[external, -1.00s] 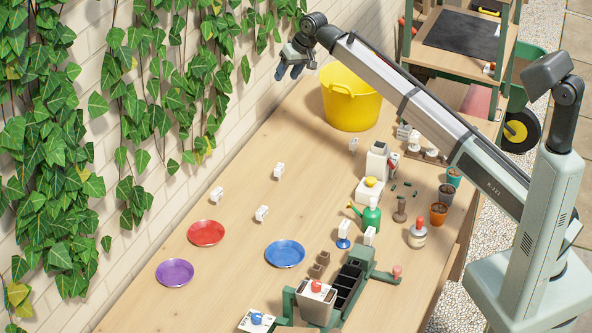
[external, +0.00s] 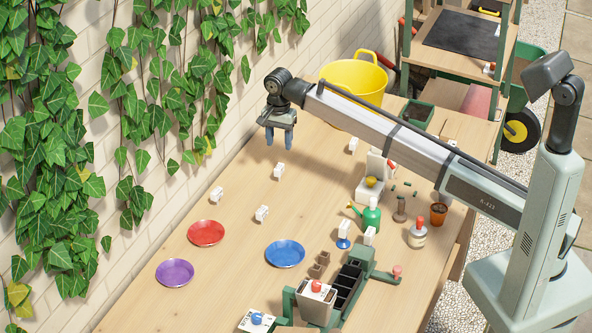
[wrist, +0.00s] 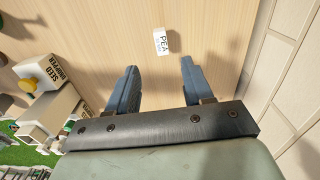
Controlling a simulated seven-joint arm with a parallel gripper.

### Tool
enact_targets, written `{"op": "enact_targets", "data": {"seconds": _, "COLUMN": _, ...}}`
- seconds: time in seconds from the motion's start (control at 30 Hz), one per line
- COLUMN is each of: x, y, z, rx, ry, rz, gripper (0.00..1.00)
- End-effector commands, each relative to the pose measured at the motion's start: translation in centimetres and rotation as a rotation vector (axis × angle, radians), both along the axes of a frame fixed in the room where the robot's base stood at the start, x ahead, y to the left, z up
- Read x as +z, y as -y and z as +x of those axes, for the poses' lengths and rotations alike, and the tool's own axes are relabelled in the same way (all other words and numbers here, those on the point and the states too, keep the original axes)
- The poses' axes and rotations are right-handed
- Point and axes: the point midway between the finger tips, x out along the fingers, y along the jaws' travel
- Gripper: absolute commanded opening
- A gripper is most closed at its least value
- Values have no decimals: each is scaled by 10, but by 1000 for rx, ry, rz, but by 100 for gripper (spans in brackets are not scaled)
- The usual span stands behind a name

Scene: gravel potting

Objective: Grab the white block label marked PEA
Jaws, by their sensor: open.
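The white block label marked PEA (wrist: 161,42) lies on the wooden table in the wrist view, just beyond my fingertips and roughly centred between them. In the external view it appears to be the small white block (external: 279,170) below my gripper. My gripper (external: 278,141) points down above the table near the wall, with its blue fingers spread and nothing between them. The open fingers also show in the wrist view (wrist: 158,72). The block is apart from both fingers.
Other white blocks stand nearby, at the left (external: 217,194), front (external: 262,213) and right (external: 353,144). A yellow tub (external: 352,78) stands behind my arm. The brick wall (wrist: 285,75) is close on the right in the wrist view. Red (external: 206,233) and blue (external: 285,254) dishes lie further forward.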

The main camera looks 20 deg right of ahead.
Motion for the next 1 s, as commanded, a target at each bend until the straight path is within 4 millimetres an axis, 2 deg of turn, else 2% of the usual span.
{"op": "enact_targets", "data": {"seconds": 0.4, "x": -66, "y": 0, "z": 0, "rx": 2, "ry": -1, "rz": 1, "gripper": 51}}
{"op": "enact_targets", "data": {"seconds": 0.67, "x": -79, "y": 0, "z": 0, "rx": 2, "ry": -1, "rz": 1, "gripper": 51}}
{"op": "enact_targets", "data": {"seconds": 1.0, "x": -120, "y": -2, "z": 1, "rx": 3, "ry": 0, "rz": 1, "gripper": 51}}
